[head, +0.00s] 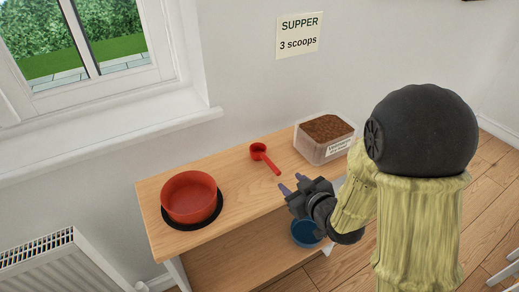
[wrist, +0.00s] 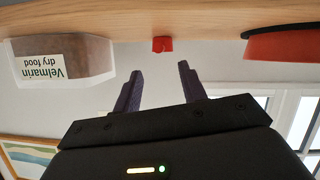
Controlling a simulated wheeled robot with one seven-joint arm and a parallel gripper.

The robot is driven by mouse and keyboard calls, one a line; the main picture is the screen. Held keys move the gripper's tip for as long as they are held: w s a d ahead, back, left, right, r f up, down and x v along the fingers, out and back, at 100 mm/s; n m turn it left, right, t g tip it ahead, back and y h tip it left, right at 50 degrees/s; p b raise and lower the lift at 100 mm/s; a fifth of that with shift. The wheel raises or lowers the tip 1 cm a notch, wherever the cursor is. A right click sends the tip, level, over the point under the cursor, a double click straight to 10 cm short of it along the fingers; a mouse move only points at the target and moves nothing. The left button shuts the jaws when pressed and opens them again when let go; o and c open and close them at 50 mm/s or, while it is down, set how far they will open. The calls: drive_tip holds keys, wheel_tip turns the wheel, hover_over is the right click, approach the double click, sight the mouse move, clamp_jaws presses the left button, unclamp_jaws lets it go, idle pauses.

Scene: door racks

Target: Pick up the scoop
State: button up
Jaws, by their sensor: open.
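The red scoop (head: 264,157) lies on the wooden tabletop, its round cup toward the wall and its handle pointing to the front right. In the wrist view, which is upside down, a small red part of the scoop (wrist: 162,44) shows at the table edge, beyond and between my fingers. My gripper (head: 291,184) is open and empty at the front edge of the table, close to the handle's end but apart from it. Its two dark fingers (wrist: 160,82) are spread in the wrist view.
A red bowl (head: 189,194) on a black mat stands at the table's left. A clear tub of dry food (head: 318,148) stands at the right. A blue bowl (head: 305,233) sits on the lower shelf. The tabletop (head: 236,176) around the scoop is clear; a wall and window are behind.

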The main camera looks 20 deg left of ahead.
sight(273, 167)
drive_tip(key=shift+r+p, duration=0.15)
drive_tip(key=shift+p, duration=0.2)
drive_tip(key=x, duration=0.7)
drive_tip(key=shift+a, duration=0.1)
drive_tip(key=shift+a+f, duration=0.25)
drive_tip(key=shift+w+d, duration=0.3)
drive_tip(key=shift+d, duration=0.05)
drive_tip(key=shift+p+x, duration=0.4)
drive_tip(key=shift+x, duration=2.3)
drive_tip(key=shift+s+a+r, duration=0.15)
drive_tip(key=shift+r, duration=0.1)
clamp_jaws()
